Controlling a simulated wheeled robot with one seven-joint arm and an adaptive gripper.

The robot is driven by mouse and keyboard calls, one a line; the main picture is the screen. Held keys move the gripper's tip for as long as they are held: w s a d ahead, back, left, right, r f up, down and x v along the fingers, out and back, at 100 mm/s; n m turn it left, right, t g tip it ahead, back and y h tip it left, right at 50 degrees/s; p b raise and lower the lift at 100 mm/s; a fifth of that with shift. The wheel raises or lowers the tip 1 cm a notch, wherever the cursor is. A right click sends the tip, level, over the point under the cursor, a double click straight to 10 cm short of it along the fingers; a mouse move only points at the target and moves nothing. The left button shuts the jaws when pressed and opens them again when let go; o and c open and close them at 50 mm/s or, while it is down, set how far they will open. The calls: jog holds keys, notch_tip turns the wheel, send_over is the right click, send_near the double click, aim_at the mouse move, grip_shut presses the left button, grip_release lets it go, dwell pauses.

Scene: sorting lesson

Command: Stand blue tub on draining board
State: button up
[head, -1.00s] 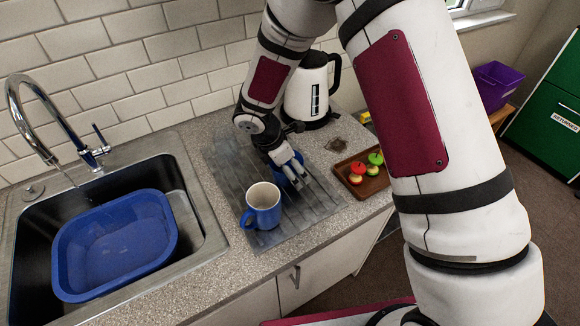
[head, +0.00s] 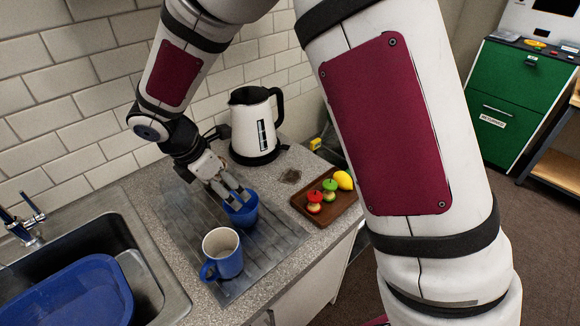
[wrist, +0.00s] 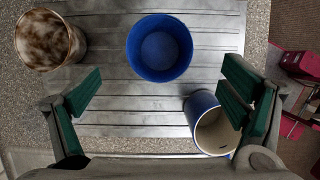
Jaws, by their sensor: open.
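The blue tub (head: 241,210) stands upright on the grey ribbed draining board (head: 178,228), its open top facing up. In the wrist view the tub (wrist: 160,48) shows its empty inside, centred ahead of my fingers. My gripper (head: 236,196) is just above and beside the tub in the head view, partly covering its rim. Whether a fingertip touches the tub, I cannot tell.
A blue mug (head: 226,262) stands near the tub on the board. A brown-stained container (wrist: 49,40) shows in the wrist view. A kettle (head: 252,128) and a food tray (head: 332,217) stand to the right. The sink holds a blue basin (head: 80,296).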

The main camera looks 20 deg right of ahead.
jog(key=s+d+r+m+y, duration=0.1)
jog(key=s+d+r+m, duration=0.35)
jog(key=r, duration=0.25)
jog(key=s+d+r+m, duration=0.4)
jog(key=d+r+m, duration=0.2)
jog(key=r, duration=0.2)
jog(key=s+d+r+m+t+y, duration=0.1)
jog(key=s+d+r+m+t, duration=0.1)
jog(key=s+m, duration=0.4)
jog(key=s+d+r+m+t+y, duration=0.1)
jog(key=s+d+r+m+y, duration=0.1)
jog(key=s+r+m, duration=0.2)
jog(key=shift+s+d+m+t, duration=0.4)
jog(key=shift+s+m, duration=0.65)
jog(key=shift+s, duration=0.95)
